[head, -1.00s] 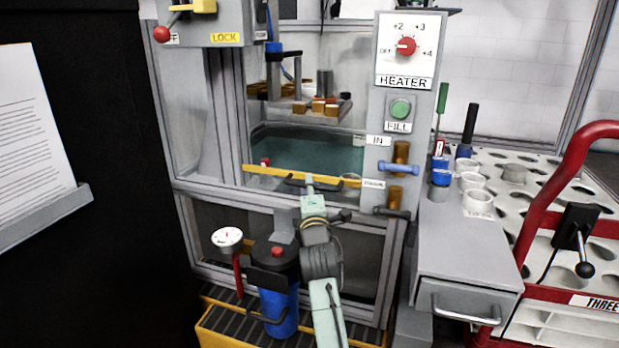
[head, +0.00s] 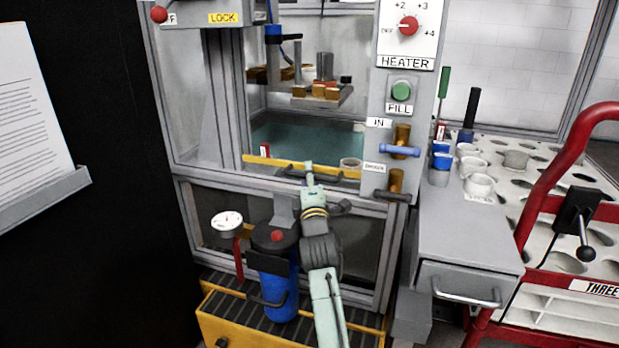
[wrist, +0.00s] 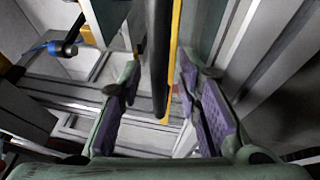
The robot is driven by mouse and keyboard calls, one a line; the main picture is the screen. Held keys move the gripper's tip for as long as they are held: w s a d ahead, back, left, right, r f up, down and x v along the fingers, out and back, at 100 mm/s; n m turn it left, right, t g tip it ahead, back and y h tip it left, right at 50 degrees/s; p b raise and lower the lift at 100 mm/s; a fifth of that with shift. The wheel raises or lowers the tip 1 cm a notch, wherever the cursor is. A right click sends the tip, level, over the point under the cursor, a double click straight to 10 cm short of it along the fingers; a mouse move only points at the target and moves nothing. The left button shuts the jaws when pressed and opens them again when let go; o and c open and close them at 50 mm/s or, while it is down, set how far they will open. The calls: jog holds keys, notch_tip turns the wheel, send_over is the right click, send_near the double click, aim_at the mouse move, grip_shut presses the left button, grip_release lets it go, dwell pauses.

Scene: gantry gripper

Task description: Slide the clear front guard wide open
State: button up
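The clear front guard shows mainly by its yellow edge bar (head: 268,161), low across the machine's front opening. A dark handle (head: 345,180) is fixed along this bar. My gripper (head: 309,172) is at the handle, near its middle. In the wrist view, the dark handle (wrist: 160,50) runs between the two purple-padded fingers of my gripper (wrist: 160,78). A gap shows on each side, so the fingers look open around the handle rather than clamped on it. The yellow bar (wrist: 174,40) lies just beyond the handle. My gripper hides part of the handle in the head view.
A control panel (head: 411,70) with a heater knob and fill button stands right of the opening, with a blue valve lever (head: 400,151) below. A gauge (head: 227,222) and blue filter canister (head: 278,288) stand below left. A red cart (head: 545,195) is at right.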

notch_tip(320, 180, up, 10)
jog(key=shift+r, duration=0.1)
dwell(0.5)
jog(key=shift+s, duration=0.1)
jog(key=b+v, duration=0.2)
jog(key=v, duration=1)
dwell(0.9)
jog(key=shift+s, duration=0.1)
